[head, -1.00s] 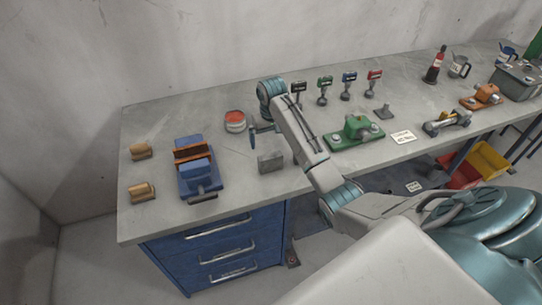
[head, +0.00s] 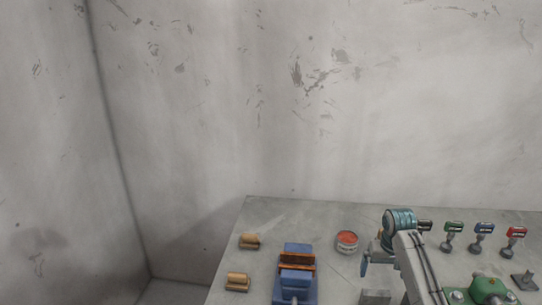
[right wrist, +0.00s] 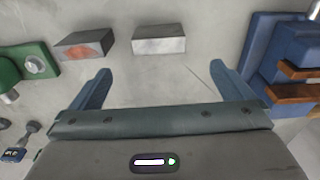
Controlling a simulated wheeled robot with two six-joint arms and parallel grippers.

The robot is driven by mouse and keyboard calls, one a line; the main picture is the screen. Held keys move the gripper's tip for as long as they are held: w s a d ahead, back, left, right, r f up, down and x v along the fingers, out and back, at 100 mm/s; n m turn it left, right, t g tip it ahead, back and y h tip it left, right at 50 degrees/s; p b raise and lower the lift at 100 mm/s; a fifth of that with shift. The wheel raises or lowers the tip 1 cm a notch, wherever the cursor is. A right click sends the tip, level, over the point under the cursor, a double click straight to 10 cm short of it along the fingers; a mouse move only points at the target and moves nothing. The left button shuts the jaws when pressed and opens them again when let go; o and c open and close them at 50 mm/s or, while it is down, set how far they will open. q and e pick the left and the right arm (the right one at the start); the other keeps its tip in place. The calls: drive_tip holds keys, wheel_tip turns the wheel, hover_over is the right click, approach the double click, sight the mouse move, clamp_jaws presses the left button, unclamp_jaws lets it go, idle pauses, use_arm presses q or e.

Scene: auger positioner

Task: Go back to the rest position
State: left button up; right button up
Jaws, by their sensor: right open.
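My right gripper (right wrist: 160,92) is open in the right wrist view, with nothing between its fingers. In the head view my right gripper (head: 374,262) hangs above the bench, between the red-topped can and the grey block at the lower right. My right arm comes up from the bottom edge there. The left gripper is in neither view now.
The grey workbench (head: 225,285) carries a blue vise (head: 297,278), two tan pieces (head: 249,241), a red-topped can (head: 347,242), a grey block (head: 375,297), a green fixture (head: 488,291) and several small coloured-label stands (head: 484,232). A bare wall (head: 300,100) rises behind.

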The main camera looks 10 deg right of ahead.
drive_tip(key=s+a+f+n+t, duration=0.1)
drive_tip(key=s+a+f, duration=0.35)
drive_tip(key=s, duration=0.45)
drive_tip(key=s+a+f+n, duration=0.1)
drive_tip(key=s+a+f, duration=0.2)
drive_tip(key=s+f, duration=0.5)
drive_tip(key=s+a+r+n+t, duration=0.1)
drive_tip(key=s+a+r, duration=0.2)
drive_tip(key=s, duration=0.8)
drive_tip(key=s+a+r+n+t, duration=0.1)
drive_tip(key=s+a+r, duration=0.15)
drive_tip(key=s, duration=0.75)
drive_tip(key=d+f+g+b, duration=0.15)
drive_tip(key=f+b, duration=0.25)
drive_tip(key=f, duration=1.5)
drive_tip(key=d+f+b, duration=0.2)
drive_tip(key=f+b, duration=0.2)
drive_tip(key=f, duration=1.4)
drive_tip(key=s+f+b, duration=0.3)
drive_tip(key=s+f, duration=0.6)
drive_tip(key=f, duration=0.4)
drive_tip(key=s+f+m+g+b, duration=0.1)
drive_tip(key=s+f+b, duration=0.2)
drive_tip(key=s+f, duration=0.6)
wheel_tip(320, 180, down, 4)
drive_tip(key=shift+d+r+h, duration=0.1)
drive_tip(key=shift+d+h, duration=0.2)
drive_tip(key=shift+d, duration=0.15)
